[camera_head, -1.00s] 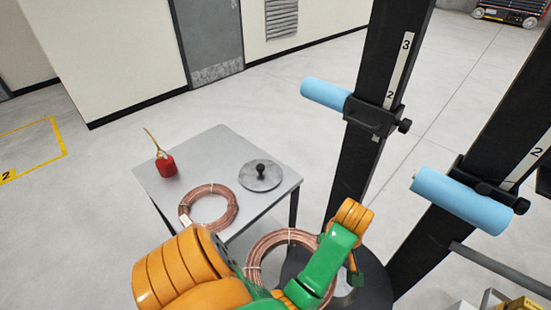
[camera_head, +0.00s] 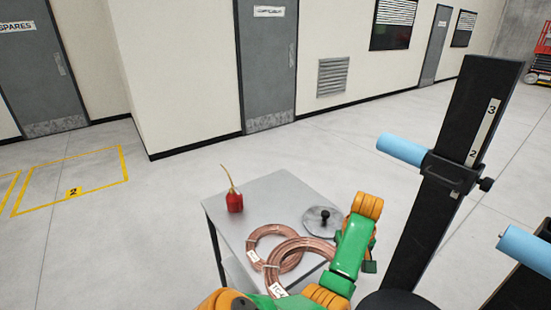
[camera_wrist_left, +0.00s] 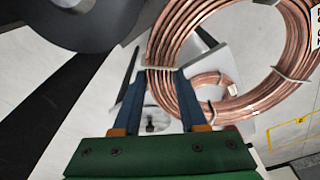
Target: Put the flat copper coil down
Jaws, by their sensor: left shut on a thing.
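My left gripper (camera_wrist_left: 163,78) is shut on the side of a copper coil (camera_wrist_left: 265,95), whose tubing passes between its blue fingers. In the head view the held coil (camera_head: 316,246) is in front of the table's near side, with a white lettered tag at its lower left. A second copper coil (camera_head: 255,237) with a white tag lies flat on the small grey table (camera_head: 270,187), partly hidden behind the held one. That coil also shows below, smaller, in the wrist view (camera_wrist_left: 227,82). The left fingertips are hidden in the head view. My right gripper is not in view.
A red oil can (camera_head: 235,203) stands at the table's left, and a grey disc with a black knob (camera_head: 319,222) lies at its right. A black post (camera_head: 455,175) with blue rollers (camera_head: 403,149) rises on the right. Floor left of the table is clear.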

